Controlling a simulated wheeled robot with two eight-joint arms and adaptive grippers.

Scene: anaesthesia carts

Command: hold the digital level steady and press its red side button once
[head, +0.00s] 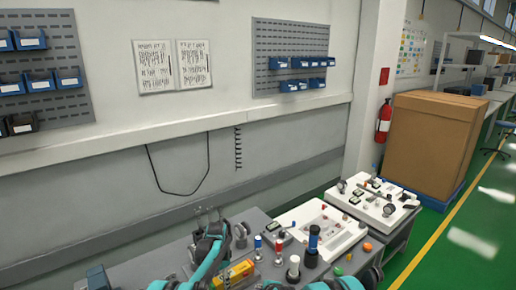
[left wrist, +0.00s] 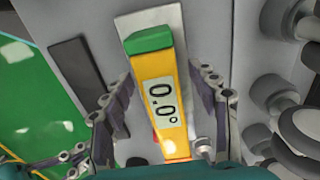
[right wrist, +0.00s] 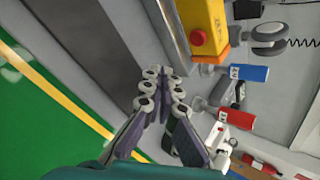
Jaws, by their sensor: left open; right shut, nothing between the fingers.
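The digital level is a yellow bar with a green end and a display reading 0.0°. In the left wrist view the level (left wrist: 150,68) lies between the spread fingers of my left gripper (left wrist: 165,100), which is open, with gaps on both sides. In the right wrist view the level (right wrist: 207,18) is at the top, with its red button (right wrist: 198,38) facing the camera side. My right gripper (right wrist: 166,72) is shut and empty, its fingertips below and left of the button, apart from it. In the head view the level (head: 240,271) is partly hidden by my left arm.
Red-capped (right wrist: 235,118) and blue-capped (right wrist: 249,73) upright pieces stand close to the level in the right wrist view. White trays (head: 284,220) with small parts stand to the right in the head view. The wall is behind the bench.

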